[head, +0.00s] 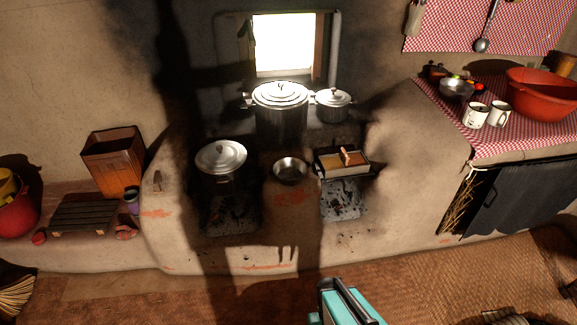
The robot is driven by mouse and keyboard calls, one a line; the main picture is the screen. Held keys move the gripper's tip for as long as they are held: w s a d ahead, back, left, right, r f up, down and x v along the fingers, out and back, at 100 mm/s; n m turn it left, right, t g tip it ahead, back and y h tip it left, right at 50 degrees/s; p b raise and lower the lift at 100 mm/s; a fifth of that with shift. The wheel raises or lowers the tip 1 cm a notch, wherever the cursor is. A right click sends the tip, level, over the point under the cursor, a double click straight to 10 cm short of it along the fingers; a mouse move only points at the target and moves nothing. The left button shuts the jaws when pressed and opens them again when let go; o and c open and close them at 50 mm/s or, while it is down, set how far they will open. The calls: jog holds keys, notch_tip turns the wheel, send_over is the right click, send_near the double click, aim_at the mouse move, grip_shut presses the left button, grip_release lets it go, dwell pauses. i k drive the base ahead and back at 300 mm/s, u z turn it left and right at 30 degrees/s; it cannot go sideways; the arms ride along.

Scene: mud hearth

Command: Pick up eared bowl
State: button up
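A small metal bowl (290,170) sits on the mud hearth between the two fire openings, below the window. Another metal bowl (456,89) stands on the checked cloth at the right. Ears are too small to make out on either, so I cannot tell which is the eared bowl. A teal and dark part of my arm (345,304) shows at the bottom edge, well in front of the hearth. My gripper's fingertips cannot be made out there, and nothing held is visible.
A lidded pot (221,158) stands left of the hearth bowl, and a rectangular pan (343,164) stands right. A large lidded pot (281,108) and a smaller one (333,105) stand behind. A red basin (543,94) and white mugs (476,115) crowd the right counter. The woven floor in front is mostly clear.

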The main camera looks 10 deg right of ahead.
aim_at(290, 171)
jog(key=i, duration=0.9)
jog(key=u, duration=3.7)
jog(key=i, duration=0.1)
jog(key=z, duration=2.6)
jog(key=k, duration=0.15)
jog(key=u, duration=1.75)
jog(key=k, duration=0.35)
jog(key=u, duration=0.1)
